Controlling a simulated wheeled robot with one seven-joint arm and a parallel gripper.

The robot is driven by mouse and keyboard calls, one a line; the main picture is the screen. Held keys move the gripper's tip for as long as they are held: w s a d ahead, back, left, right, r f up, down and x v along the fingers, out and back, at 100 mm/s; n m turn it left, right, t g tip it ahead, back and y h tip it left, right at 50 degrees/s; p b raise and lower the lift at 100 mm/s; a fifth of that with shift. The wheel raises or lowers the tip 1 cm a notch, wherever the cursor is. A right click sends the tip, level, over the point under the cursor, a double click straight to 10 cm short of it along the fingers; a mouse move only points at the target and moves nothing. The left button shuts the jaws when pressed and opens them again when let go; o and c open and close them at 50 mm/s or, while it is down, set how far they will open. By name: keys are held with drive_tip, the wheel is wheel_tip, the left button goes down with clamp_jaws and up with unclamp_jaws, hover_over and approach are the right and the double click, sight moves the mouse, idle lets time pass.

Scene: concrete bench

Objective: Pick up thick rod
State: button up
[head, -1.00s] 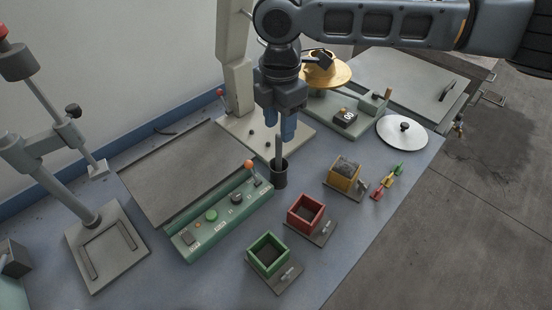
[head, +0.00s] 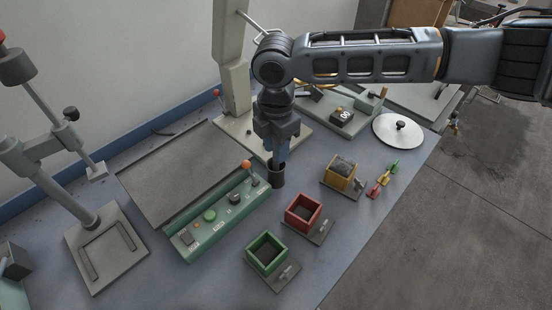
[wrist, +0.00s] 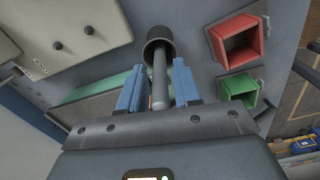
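The thick rod (wrist: 159,80) is a plain grey bar standing in a dark round cup (head: 277,178). In the wrist view, the cup (wrist: 157,40) surrounds its far end. My gripper (head: 276,160) points down just above the cup. In the wrist view, its two blue fingers (wrist: 159,88) stand open on either side of the rod, with a small gap showing on each side. The rod's lower end is hidden inside the cup, and in the head view my gripper hides most of it.
A green control panel (head: 214,216) with an orange-knobbed lever lies left of the cup. Red (head: 303,213), green (head: 267,254) and yellow (head: 340,172) open boxes stand in front and right. A pale upright column (head: 229,70) rises close behind my gripper.

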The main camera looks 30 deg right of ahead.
clamp_jaws()
